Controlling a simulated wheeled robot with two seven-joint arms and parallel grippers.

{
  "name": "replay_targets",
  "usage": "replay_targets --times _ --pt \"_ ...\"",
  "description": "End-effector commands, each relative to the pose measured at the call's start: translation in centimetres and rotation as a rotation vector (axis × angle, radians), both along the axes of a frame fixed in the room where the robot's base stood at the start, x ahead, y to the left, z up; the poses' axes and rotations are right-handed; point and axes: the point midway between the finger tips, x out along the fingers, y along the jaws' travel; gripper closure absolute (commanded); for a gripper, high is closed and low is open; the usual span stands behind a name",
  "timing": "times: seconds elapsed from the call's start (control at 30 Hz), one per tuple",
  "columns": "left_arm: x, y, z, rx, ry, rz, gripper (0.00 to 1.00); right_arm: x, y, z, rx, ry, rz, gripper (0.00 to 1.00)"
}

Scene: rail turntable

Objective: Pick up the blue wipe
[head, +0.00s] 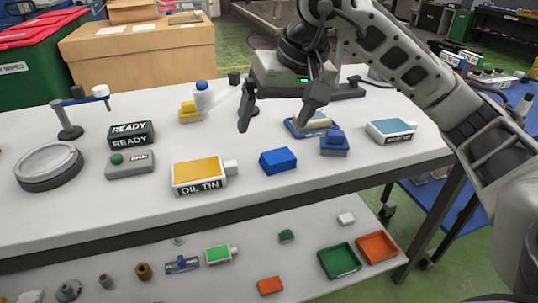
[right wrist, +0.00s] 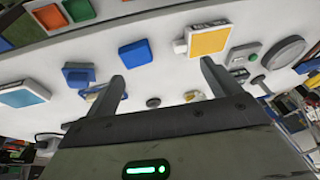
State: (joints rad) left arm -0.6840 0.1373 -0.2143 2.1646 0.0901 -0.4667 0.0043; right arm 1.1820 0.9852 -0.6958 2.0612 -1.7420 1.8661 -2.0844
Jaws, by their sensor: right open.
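A plain blue folded block, which looks like the blue wipe (head: 278,161), lies on the white table right of the oil tin (head: 199,175). It also shows in the right wrist view (right wrist: 135,54), beyond the fingertips and left of centre. My right gripper (head: 272,125) is open and empty above the table, behind the wipe and apart from it. Its two fingers also show in the right wrist view (right wrist: 162,72). My left gripper is not in view.
The table is clear in front of the wipe. Small parts lie on the lower shelf.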

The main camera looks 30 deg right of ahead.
Motion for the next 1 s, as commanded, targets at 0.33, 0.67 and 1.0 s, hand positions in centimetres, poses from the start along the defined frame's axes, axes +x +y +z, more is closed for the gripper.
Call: replay_targets --times 0.33,0.67,1.0 --pt "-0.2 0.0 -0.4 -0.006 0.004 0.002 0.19 1.3 -3.9 -1.4 -0.167 -0.044 -0.011 0.11" --pt "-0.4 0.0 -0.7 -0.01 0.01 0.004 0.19 3.7 -4.1 -7.0 -0.163 -0.048 -0.01 0.11" --pt "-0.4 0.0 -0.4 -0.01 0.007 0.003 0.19 4.3 -4.3 -10.2 -0.162 -0.045 -0.01 0.11"
